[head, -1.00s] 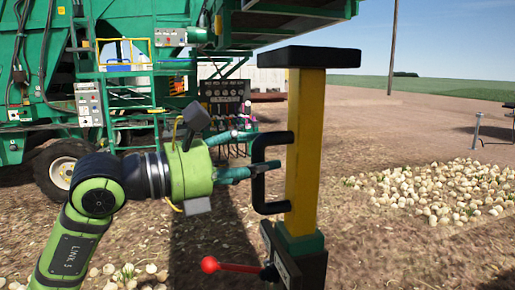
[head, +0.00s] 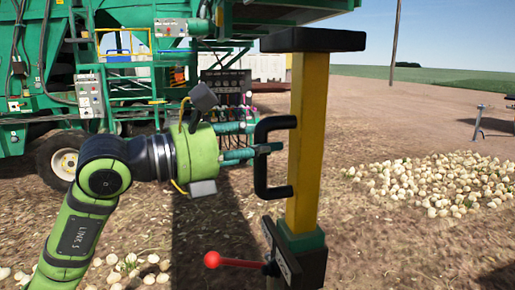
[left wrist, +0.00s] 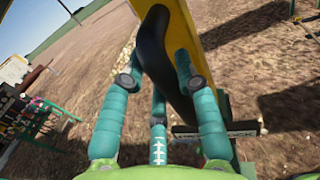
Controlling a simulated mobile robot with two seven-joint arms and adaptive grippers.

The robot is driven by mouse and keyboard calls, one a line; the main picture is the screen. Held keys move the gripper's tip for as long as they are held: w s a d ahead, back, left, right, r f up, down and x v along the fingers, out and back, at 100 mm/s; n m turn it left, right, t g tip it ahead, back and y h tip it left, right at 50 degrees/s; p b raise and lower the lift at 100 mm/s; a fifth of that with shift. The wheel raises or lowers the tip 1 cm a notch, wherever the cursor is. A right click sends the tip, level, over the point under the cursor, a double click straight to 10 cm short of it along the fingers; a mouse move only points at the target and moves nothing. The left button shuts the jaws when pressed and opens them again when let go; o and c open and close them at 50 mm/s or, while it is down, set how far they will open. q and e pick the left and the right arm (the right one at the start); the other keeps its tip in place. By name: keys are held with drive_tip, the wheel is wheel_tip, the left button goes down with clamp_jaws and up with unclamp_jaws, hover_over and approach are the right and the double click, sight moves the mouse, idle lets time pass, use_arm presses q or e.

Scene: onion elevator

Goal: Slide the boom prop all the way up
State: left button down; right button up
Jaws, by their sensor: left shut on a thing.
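The boom prop is a yellow post (head: 306,150) with a flat black top pad (head: 313,40), standing upright in a green and black base sleeve (head: 300,255). A black D-shaped handle (head: 262,182) is fixed to its left side, a short way above the sleeve. My left gripper (head: 262,138) reaches in from the left and is shut on the handle's upright bar. In the left wrist view the fingers (left wrist: 160,85) surround the black handle (left wrist: 155,45), beside the yellow post (left wrist: 200,30). My right gripper is not in view.
A lever with a red knob (head: 212,259) sticks out left from the sleeve. The green machine (head: 120,80) fills the back left, and its green overhang (head: 280,12) is close above the top pad in the picture. A pile of onions (head: 430,183) lies on the ground at right.

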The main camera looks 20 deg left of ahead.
use_arm(q)
wheel_tip(320, 180, up, 29)
drive_tip(key=p, duration=1.6)
drive_tip(key=shift+a+f, duration=0.15)
drive_tip(key=shift+f, duration=0.05)
drive_tip(key=shift+s, duration=0.1)
drive_tip(key=c, duration=0.9)
unclamp_jaws()
drive_tip(key=shift+f, duration=0.15)
drive_tip(key=v, duration=1.1)
drive_tip(key=shift+s+a, duration=0.15)
drive_tip(key=shift+s, duration=0.15)
drive_tip(key=shift+f, duration=0.15)
